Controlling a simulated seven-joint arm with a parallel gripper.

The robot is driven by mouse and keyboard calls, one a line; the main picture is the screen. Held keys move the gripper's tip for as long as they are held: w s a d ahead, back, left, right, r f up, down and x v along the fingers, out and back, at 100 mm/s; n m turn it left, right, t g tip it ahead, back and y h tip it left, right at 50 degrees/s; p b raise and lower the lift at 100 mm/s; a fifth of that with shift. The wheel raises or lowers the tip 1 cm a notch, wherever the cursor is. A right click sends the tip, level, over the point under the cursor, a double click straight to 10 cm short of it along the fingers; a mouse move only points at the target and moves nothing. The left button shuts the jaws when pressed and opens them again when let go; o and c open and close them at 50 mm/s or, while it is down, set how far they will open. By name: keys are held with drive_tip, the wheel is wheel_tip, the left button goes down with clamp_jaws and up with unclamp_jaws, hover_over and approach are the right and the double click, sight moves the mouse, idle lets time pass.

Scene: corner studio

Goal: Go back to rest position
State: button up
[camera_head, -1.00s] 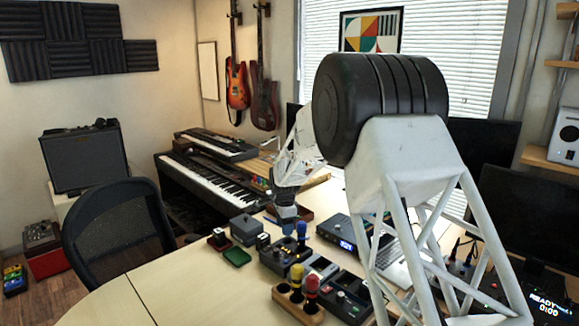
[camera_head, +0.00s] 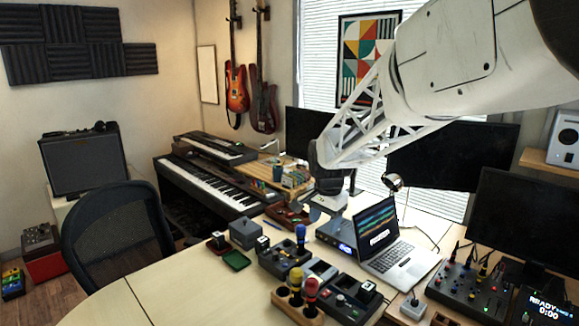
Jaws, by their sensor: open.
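My gripper (camera_head: 327,204) is small in the head view, below the dark wrist at the end of my white lattice arm link. It is over the back of the desk, behind the blue-lit box (camera_head: 338,236) and left of the open laptop (camera_head: 385,238). Its fingers are small and hard to make out, and I see nothing held in them. My arm reaches in from the upper right and covers part of the window and the framed picture (camera_head: 357,50).
Small devices and a wooden holder (camera_head: 297,304) with red and yellow-topped items crowd the desk's front middle. A mixer (camera_head: 470,290) and monitors (camera_head: 455,157) stand right. A keyboard (camera_head: 215,188) is behind left, a black chair (camera_head: 115,235) at left. The left desk (camera_head: 175,290) is clear.

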drive_tip(key=s+d+n, duration=0.2)
drive_tip(key=s+d, duration=0.1)
drive_tip(key=s, duration=0.9)
drive_tip(key=s+d+n+t, duration=0.1)
drive_tip(key=s+d+n, duration=0.2)
drive_tip(key=s, duration=1)
drive_tip(key=s+d+n, duration=0.3)
drive_tip(key=s, duration=0.9)
drive_tip(key=shift+s+r, duration=0.15)
drive_tip(key=shift+r, duration=0.15)
drive_tip(key=shift+c, duration=0.2)
